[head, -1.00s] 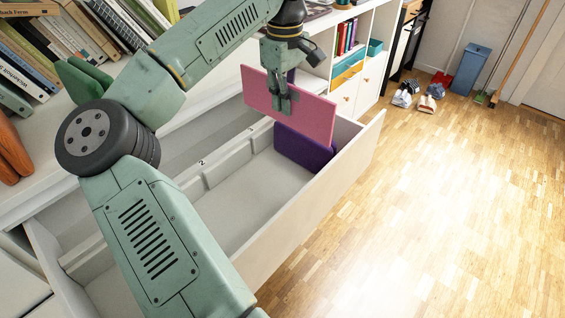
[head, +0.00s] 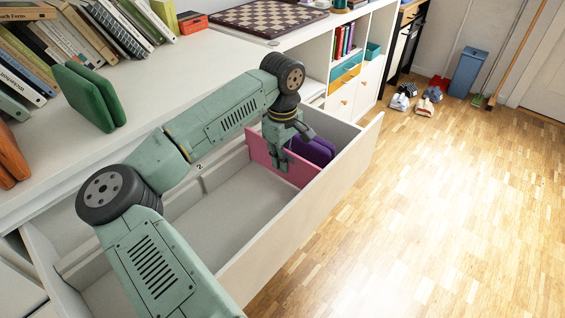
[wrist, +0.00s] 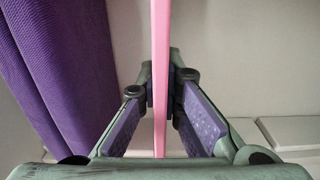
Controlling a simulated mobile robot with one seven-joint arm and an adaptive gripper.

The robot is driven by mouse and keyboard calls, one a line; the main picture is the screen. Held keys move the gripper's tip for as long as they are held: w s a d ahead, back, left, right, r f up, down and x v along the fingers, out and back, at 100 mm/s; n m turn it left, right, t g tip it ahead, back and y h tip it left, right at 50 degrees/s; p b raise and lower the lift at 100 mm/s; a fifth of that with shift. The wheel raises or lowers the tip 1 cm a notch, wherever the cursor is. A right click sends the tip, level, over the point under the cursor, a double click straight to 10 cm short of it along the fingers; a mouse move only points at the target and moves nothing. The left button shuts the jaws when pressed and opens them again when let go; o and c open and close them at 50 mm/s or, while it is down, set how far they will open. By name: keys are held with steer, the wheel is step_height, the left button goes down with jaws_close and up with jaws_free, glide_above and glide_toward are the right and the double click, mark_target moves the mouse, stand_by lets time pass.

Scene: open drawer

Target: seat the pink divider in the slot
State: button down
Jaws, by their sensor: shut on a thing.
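The pink divider (head: 303,174) stands upright across the open drawer (head: 345,161), with its lower part down between the drawer walls. My gripper (head: 280,166) is shut on its upper edge. In the wrist view the divider (wrist: 161,60) runs as a thin edge between the two fingers of my gripper (wrist: 161,112). Pale raised blocks (head: 215,176) line the drawer's cabinet-side wall, with gaps between them and a label "2" (head: 199,166). My arm hides part of this wall. I cannot tell whether the divider's ends are in a slot or its lower edge touches the floor.
Green bookends (head: 90,97), books and a chessboard (head: 265,14) are on the cabinet top. The near compartment floor is clear.

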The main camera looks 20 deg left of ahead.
steer(key=shift+f, duration=0.55)
steer(key=shift+f, duration=0.2)
steer(key=c, duration=1.8)
jaws_free()
steer(key=shift+r, duration=0.15)
step_height(320, 180, up, 12)
steer(key=shift+r, duration=0.1)
